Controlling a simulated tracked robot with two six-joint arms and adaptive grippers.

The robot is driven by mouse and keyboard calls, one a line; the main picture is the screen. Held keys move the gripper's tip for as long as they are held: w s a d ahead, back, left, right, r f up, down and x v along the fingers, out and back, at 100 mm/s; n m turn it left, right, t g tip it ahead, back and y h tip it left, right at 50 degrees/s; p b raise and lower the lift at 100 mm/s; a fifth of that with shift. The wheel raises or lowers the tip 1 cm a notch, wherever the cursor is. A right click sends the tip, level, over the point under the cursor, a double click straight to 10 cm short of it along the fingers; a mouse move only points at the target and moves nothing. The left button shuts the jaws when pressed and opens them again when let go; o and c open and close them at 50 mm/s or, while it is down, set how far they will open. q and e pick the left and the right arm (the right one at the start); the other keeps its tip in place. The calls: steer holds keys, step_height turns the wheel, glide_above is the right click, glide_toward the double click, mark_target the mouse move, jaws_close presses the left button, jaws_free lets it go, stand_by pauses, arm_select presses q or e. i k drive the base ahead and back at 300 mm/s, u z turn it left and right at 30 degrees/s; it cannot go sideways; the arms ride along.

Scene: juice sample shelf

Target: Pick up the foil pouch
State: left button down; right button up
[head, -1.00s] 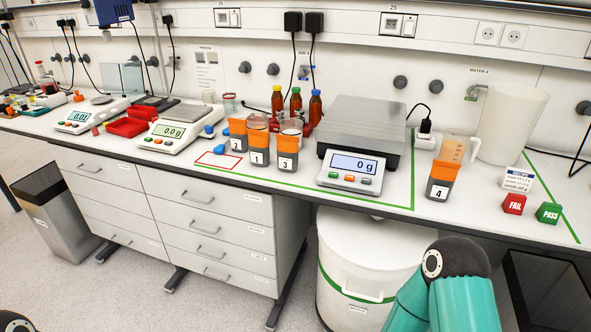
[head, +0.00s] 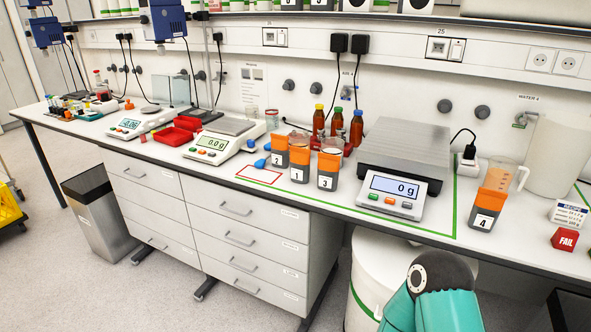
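I cannot make out a foil pouch anywhere in the head view. Neither of my grippers shows; only a teal and black link of my own arm is in view at the bottom right. What my grippers hold, if anything, cannot be seen.
Cups with orange tops, numbered 2 (head: 279,159), 1 (head: 297,175), 3 (head: 326,182) and 4 (head: 484,220), stand on the bench. A large scale (head: 405,156) reads 0 g. Behind are capped brown bottles (head: 319,122). A red FAIL block (head: 565,239) is at right. A grey bin (head: 102,215) stands on the floor.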

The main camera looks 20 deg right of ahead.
mark_target(328, 164)
steer(key=u, duration=0.15)
steer(key=i, duration=1.35)
steer(key=z, duration=0.5)
